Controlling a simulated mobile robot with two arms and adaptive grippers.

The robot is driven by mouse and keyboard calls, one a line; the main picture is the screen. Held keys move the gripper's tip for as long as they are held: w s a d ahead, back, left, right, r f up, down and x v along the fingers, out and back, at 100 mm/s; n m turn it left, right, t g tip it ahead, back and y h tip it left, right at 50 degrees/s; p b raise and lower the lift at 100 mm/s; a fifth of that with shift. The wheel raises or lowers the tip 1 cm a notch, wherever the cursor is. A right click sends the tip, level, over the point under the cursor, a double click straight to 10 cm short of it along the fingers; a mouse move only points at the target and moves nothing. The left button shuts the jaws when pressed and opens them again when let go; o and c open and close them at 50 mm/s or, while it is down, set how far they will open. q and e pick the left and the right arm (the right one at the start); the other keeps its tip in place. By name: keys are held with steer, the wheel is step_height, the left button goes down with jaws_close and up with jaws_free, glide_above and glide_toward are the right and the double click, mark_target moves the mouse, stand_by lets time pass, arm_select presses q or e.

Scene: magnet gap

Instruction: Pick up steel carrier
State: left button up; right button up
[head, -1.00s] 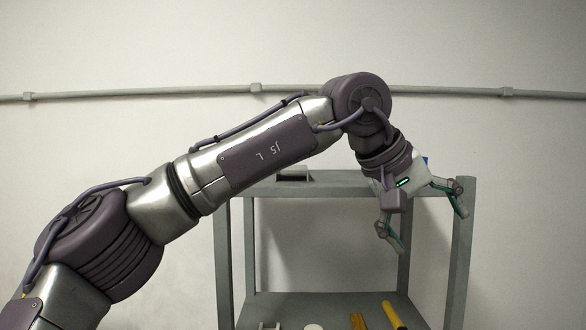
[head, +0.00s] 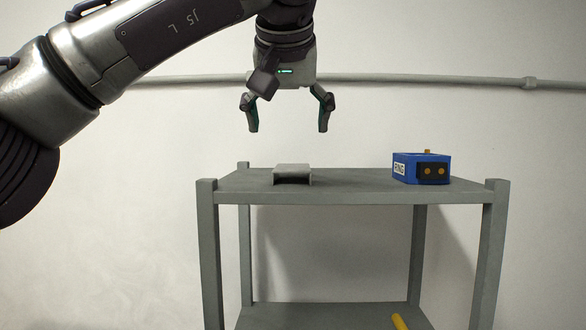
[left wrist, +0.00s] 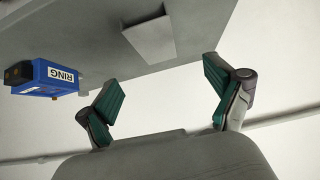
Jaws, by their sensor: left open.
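The steel carrier seems to be the small grey metal piece (head: 293,170) on the left part of the shelf top, with a dark opening under its front. It also shows as a pale flat square in the left wrist view (left wrist: 150,40). My left gripper (head: 288,122) is open and empty, pointing down above the grey piece, clear of it. In the left wrist view its green-padded fingers (left wrist: 165,92) are spread wide with nothing between them. My right gripper is in neither view.
A blue box labelled RING (head: 421,168) stands on the right part of the grey shelf unit's top (head: 350,186). A yellow thing (head: 398,321) lies on the lower shelf. A grey pipe (head: 420,82) runs along the wall behind. The top between carrier and box is bare.

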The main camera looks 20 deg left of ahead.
mark_target(293, 167)
arm_select(q)
steer(key=x, duration=0.3)
steer(key=shift+w+a+f, duration=0.15)
steer(key=shift+w+f, duration=0.05)
steer(key=shift+w, duration=0.1)
steer(key=x, duration=0.1)
steer(key=p+x, duration=0.2)
steer(key=x, duration=0.1)
steer(key=shift+s+d+f, duration=0.15)
steer(key=shift+d, duration=0.2)
steer(key=shift+f, duration=0.3)
steer(key=shift+w+a+f, duration=0.15)
steer(key=shift+w+f, duration=0.1)
steer(key=shift+w, duration=0.15)
steer(key=shift+w+a+f, duration=0.1)
steer(key=shift+w, duration=0.1)
steer(key=shift+c, duration=0.6)
steer(key=shift+s, duration=0.2)
steer(key=c, duration=1.2)
steer(key=shift+w, duration=0.1)
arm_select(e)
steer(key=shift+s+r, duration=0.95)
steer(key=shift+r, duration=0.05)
